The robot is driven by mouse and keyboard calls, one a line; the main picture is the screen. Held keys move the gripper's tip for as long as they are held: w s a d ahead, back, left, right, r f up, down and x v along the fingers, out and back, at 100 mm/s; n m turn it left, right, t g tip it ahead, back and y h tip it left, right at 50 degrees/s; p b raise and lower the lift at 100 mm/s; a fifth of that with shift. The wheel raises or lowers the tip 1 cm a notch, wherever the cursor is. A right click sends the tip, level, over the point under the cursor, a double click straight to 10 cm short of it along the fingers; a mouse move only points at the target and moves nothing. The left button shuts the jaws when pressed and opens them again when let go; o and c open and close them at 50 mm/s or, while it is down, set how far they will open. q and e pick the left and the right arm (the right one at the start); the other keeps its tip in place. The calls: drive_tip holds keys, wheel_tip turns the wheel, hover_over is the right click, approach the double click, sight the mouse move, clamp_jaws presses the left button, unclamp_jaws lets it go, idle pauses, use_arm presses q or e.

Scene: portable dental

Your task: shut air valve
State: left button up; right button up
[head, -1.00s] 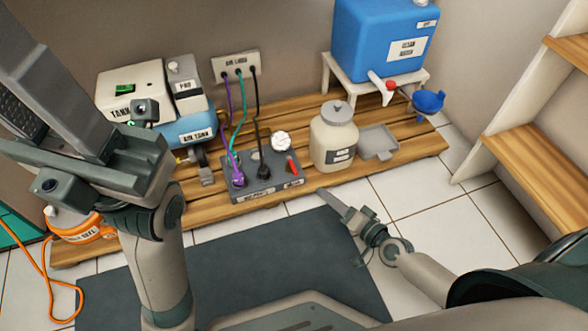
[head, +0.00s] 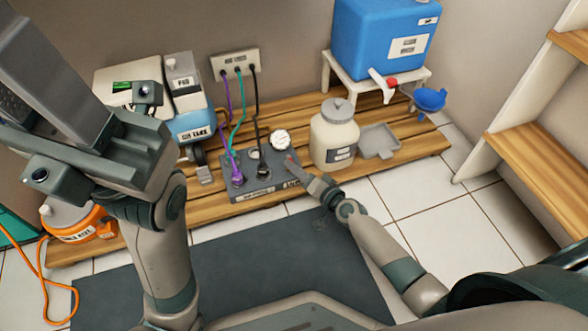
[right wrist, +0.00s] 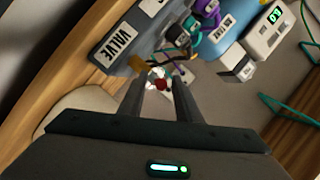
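The grey manifold box (head: 255,180) sits on the wooden pallet, with hoses plugged into its top. My right gripper (head: 291,160) reaches to the box's right end and covers the valve lever in the head view. In the right wrist view my right gripper (right wrist: 161,80) is open, its fingers apart. A small red piece, apparently the lever (right wrist: 160,84), shows between the fingertips; contact cannot be told. My left gripper (head: 95,150) is raised close to the head camera at left; its fingers cannot be made out.
A white round gauge (head: 281,140) stands behind the box. A beige jar (head: 334,140) is close on the right. The dark mat (head: 230,260) in front is clear.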

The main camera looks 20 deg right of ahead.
drive_tip(key=shift+w+a+f, duration=0.1)
drive_tip(key=shift+w+a, duration=0.1)
drive_tip(key=shift+w, duration=0.25)
clamp_jaws()
